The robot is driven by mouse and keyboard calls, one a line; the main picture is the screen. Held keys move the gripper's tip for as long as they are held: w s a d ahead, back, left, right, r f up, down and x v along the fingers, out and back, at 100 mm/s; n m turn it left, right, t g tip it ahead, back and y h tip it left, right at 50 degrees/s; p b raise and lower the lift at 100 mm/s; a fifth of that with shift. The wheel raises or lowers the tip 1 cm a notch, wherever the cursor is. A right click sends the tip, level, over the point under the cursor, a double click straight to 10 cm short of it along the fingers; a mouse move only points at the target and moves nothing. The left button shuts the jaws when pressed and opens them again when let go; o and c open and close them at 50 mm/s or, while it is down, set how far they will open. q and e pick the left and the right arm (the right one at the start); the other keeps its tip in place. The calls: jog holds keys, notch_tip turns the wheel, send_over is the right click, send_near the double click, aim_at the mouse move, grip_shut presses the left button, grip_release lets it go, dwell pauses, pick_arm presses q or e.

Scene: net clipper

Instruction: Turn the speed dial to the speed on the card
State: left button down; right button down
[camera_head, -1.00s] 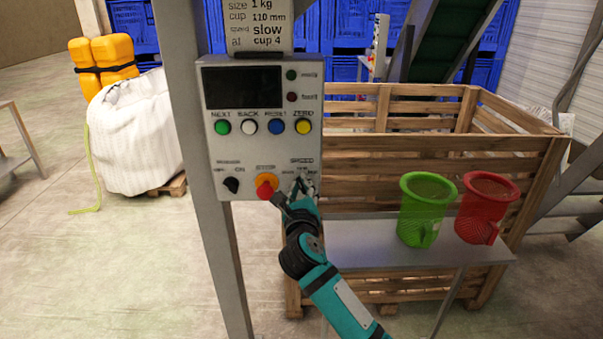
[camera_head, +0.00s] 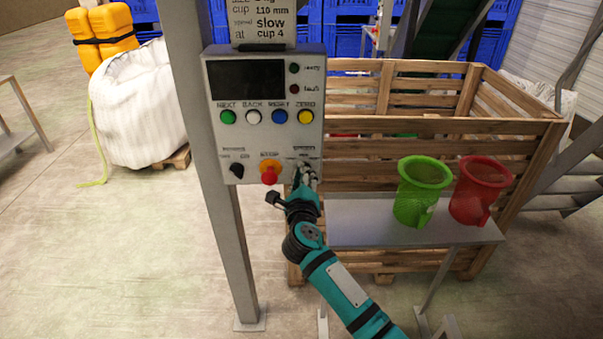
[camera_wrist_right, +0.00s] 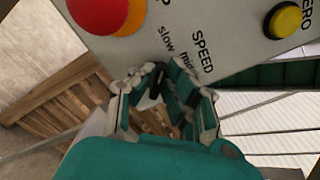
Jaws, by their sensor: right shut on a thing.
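The control panel (camera_head: 263,140) stands on a grey post, with a dark screen, coloured buttons and a red stop button (camera_head: 269,173). The card (camera_head: 263,18) above it reads "speed slow" and "at cup 4". My right gripper (camera_head: 305,176) is at the panel's lower right corner, over the speed dial's place. In the right wrist view, the gripper (camera_wrist_right: 160,90) is shut on the dark speed dial (camera_wrist_right: 155,88), beside the printed words "SPEED", "slow" and "mid". The fingers hide most of the dial, so I cannot read its setting. My left gripper is not in view.
A grey shelf (camera_head: 350,222) to the right of my arm carries a green cup (camera_head: 420,190) and a red cup (camera_head: 480,190). A wooden crate (camera_head: 440,125) stands behind it. The stop button is close to the left of my gripper.

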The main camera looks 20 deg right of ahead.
jog(key=shift+f, duration=0.1)
jog(key=c, duration=1.4)
grip_release()
jog(key=v, duration=1.2)
